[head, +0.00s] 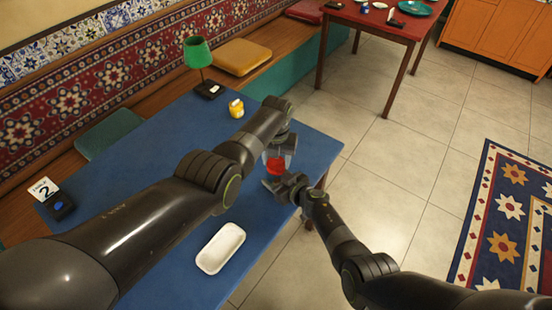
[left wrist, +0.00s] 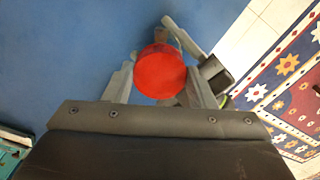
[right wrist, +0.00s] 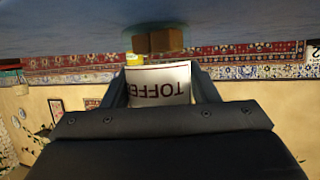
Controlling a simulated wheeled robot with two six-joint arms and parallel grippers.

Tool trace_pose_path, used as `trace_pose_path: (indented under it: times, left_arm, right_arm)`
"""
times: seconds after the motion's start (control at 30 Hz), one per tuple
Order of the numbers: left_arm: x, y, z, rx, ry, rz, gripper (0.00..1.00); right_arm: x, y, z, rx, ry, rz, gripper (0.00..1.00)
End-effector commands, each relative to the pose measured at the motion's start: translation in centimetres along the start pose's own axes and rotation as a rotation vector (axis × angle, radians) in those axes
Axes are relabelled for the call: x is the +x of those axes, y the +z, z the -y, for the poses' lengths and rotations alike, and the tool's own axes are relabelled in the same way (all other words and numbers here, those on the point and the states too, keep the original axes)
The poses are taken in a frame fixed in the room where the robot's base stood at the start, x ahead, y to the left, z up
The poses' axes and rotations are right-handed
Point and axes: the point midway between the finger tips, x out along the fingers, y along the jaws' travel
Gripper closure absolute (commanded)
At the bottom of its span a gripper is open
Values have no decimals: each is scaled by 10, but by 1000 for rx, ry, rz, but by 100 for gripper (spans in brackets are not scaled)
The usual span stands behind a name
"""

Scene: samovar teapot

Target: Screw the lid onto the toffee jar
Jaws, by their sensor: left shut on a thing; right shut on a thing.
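The round red lid (left wrist: 160,72) is between the fingers of my left gripper (head: 278,156), which is shut on it from above. The lid also shows in the head view (head: 275,165). The toffee jar (right wrist: 160,84), with a white label and dark red letters, is between the fingers of my right gripper (head: 285,184), shut on it from the side. Brown toffees (right wrist: 158,42) show in the jar. The lid is above the jar, over the blue table's right part. The jar's rim is hidden, so I cannot tell how the lid sits.
The blue table (head: 165,262) holds a white dish (head: 220,248), a yellow pot (head: 236,108), a green lamp (head: 197,53) and a number 2 sign (head: 44,189). My two grippers are close together. The table's middle left is clear.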

Motion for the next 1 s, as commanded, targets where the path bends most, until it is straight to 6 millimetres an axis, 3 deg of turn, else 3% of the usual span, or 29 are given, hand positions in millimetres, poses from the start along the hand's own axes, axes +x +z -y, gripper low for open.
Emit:
trace_pose_path:
  times: [0.4,0.43,0.6,0.87,1.0]
  left_arm:
    - [-1,0,1,71,0,-1,71]
    - [-1,0,1,70,-1,-1,48]
    - [0,0,1,69,0,0,28]
    - [-1,0,1,68,0,0,28]
    - [-11,1,1,67,-2,4,28]
  right_arm:
    - [0,1,-1,1,2,2,100]
    - [0,1,-1,1,2,2,100]
    - [0,1,-1,1,2,2,100]
    - [0,1,0,0,1,2,100]
    - [0,1,0,0,1,2,100]
